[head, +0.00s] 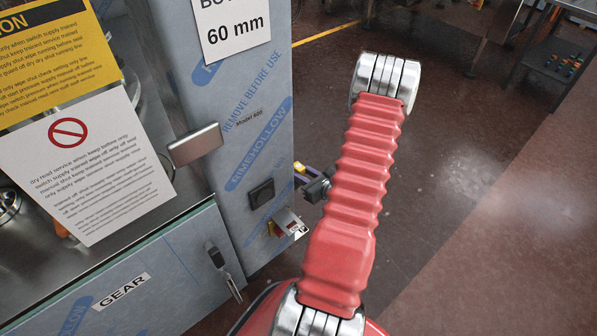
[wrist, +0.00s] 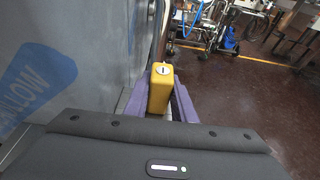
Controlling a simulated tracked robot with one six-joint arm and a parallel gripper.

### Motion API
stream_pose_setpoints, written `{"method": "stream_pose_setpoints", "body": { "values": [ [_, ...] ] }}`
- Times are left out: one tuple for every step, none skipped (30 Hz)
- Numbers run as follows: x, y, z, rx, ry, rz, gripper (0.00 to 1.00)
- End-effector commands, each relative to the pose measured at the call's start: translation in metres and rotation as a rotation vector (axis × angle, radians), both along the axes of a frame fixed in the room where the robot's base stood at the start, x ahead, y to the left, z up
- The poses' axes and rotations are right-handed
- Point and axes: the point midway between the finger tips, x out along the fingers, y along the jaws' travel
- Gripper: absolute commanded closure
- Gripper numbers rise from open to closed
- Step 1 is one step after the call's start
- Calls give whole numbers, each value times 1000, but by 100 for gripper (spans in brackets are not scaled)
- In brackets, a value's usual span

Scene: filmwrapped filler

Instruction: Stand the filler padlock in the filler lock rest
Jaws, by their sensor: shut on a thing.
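The yellow padlock (wrist: 160,92) is between the purple fingers of my gripper (wrist: 157,98) in the wrist view, with a round metal keyhole face towards the camera. My gripper is shut on it, beside the blue-filmed panel. In the head view my gripper (head: 305,176) is mostly hidden behind my red arm, and only a small yellow part of the padlock (head: 299,167) shows.
The film-wrapped filler cabinet (head: 235,130) stands at the left, with a black square fitting (head: 262,194), a grey metal box (head: 195,145) and a door handle (head: 224,268) on it. Paper signs (head: 85,165) hang above. The floor (head: 470,170) to the right is open.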

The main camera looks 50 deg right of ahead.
Motion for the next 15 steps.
{"method": "stream_pose_setpoints", "body": {
  "values": [
    [0, 0, -1, 0, 1, 0, 100],
    [0, 0, -1, 0, 1, 0, 100],
    [0, 0, -2, 0, 2, 0, 100],
    [0, 0, -2, 0, 2, 0, 100],
    [0, 0, -2, 0, 2, 0, 100],
    [0, 0, -3, 1, 3, 0, 100],
    [0, 0, -3, 1, 3, 0, 100],
    [0, 0, -3, 2, 4, 0, 100],
    [0, 0, -3, 2, 4, 0, 100],
    [0, 0, -3, 2, 4, 0, 100],
    [0, 1, -4, 2, 5, 1, 100],
    [0, 1, -4, 2, 5, 1, 100],
    [0, 1, -4, 3, 6, 1, 100],
    [0, 2, -4, 3, 6, 1, 100],
    [0, 2, -4, 3, 6, 2, 75]
  ]
}}
